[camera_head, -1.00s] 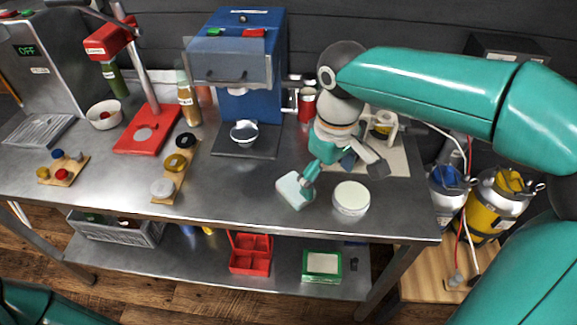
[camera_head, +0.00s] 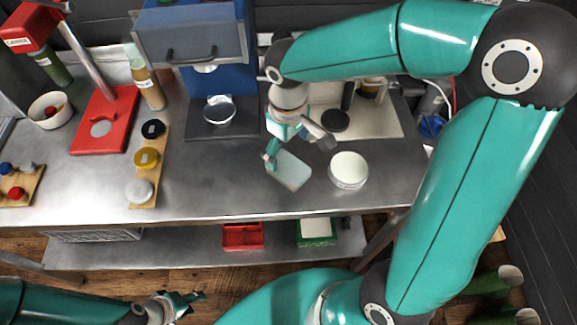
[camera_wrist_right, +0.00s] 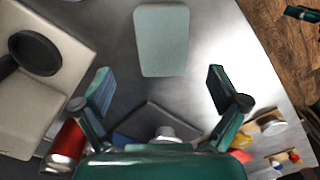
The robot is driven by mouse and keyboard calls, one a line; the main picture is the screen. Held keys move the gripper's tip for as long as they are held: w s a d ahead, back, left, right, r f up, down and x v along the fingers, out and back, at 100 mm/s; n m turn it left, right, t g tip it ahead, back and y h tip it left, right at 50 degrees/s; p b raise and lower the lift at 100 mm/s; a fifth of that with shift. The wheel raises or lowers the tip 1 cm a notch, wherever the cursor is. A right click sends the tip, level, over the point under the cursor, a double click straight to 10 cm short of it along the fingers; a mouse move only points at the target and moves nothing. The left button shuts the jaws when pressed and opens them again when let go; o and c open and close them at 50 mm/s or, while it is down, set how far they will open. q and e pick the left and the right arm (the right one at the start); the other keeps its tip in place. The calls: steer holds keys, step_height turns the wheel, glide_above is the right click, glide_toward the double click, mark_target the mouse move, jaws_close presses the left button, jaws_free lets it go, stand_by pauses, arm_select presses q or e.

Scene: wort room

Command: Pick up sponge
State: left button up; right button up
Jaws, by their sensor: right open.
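The sponge (camera_head: 291,172), a pale grey-green rectangular block, lies flat on the steel table, left of a round white-topped container (camera_head: 348,169). My right gripper (camera_head: 298,149) is open and empty just behind the sponge in the head view, its fingers spread to either side. In the right wrist view the sponge (camera_wrist_right: 162,38) shows whole, ahead of the open gripper (camera_wrist_right: 160,76) and centred between its fingers, with a gap. My left gripper (camera_head: 184,300) is low at the front, below the table edge; its jaw opening is unclear.
Behind stands a blue machine (camera_head: 213,85) with a small bowl (camera_head: 219,110) at its base. A pale board (camera_head: 385,122) with a black round item lies to the right. A wooden strip (camera_head: 147,172) with coloured pieces lies left. Bare table lies between strip and sponge.

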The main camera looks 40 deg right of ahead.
mark_target(288, 167)
steer(key=shift+s+a+f+p, duration=0.15)
steer(key=shift+f+p, duration=0.1)
steer(key=shift+f, duration=1.55)
steer(key=shift+s+d+f+p, duration=0.1)
steer(key=shift+f+p, duration=0.15)
steer(key=shift+f, duration=1.5)
steer(key=shift+a, duration=0.1)
steer(key=c, duration=0.9)
steer(key=shift+o, duration=0.2)
steer(key=shift+r, duration=0.1)
step_height(288, 167, up, 20)
